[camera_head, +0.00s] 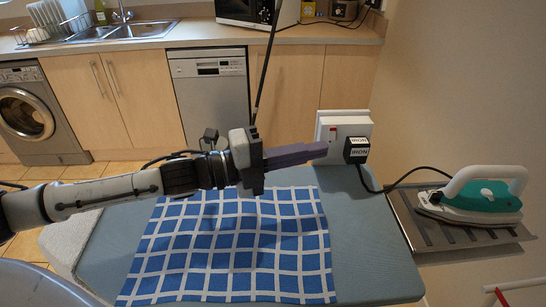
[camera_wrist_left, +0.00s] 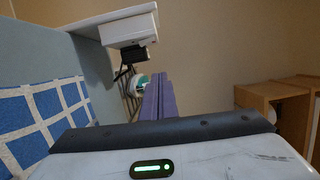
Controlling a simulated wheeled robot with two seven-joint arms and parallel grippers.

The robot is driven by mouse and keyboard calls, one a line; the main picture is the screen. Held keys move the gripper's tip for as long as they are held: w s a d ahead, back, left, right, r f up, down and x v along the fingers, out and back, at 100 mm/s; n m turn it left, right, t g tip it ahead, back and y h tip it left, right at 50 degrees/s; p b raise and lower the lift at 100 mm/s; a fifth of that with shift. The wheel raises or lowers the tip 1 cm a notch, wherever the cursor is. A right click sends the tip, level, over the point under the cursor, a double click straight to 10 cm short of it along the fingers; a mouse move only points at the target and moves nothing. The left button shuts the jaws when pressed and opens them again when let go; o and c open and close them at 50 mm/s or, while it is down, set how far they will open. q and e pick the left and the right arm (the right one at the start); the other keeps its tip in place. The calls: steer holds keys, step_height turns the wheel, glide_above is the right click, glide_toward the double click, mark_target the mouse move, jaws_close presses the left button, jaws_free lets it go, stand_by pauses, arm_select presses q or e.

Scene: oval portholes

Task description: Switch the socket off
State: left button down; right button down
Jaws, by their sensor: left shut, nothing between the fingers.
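The white socket (camera_head: 352,122) stands at the back right edge of the ironing board, with a small red-marked switch (camera_head: 332,133) on its left part. A black plug labelled IRON (camera_head: 356,150) sits in its right part. My left gripper (camera_head: 325,149) is shut and empty, its purple fingers pointing right, with the tips just below the switch in the head view. I cannot tell whether they touch the socket. In the left wrist view the socket (camera_wrist_left: 130,29) and plug (camera_wrist_left: 134,54) are up and left of the fingertips (camera_wrist_left: 158,76). My right gripper is not in view.
A blue checked cloth (camera_head: 232,250) lies on the ironing board (camera_head: 375,255). The plug's black cord runs to a teal and white iron (camera_head: 480,200) on a metal rest (camera_head: 415,220) at the right. Kitchen cabinets and a dishwasher (camera_head: 212,95) stand behind.

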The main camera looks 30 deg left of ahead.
arm_select(q)
steer(key=v, duration=0.6)
steer(key=shift+s+a+b, duration=0.2)
steer(key=shift+s+b, duration=0.05)
steer(key=shift+b, duration=0.1)
steer(key=shift+r, duration=0.1)
stand_by(0.4)
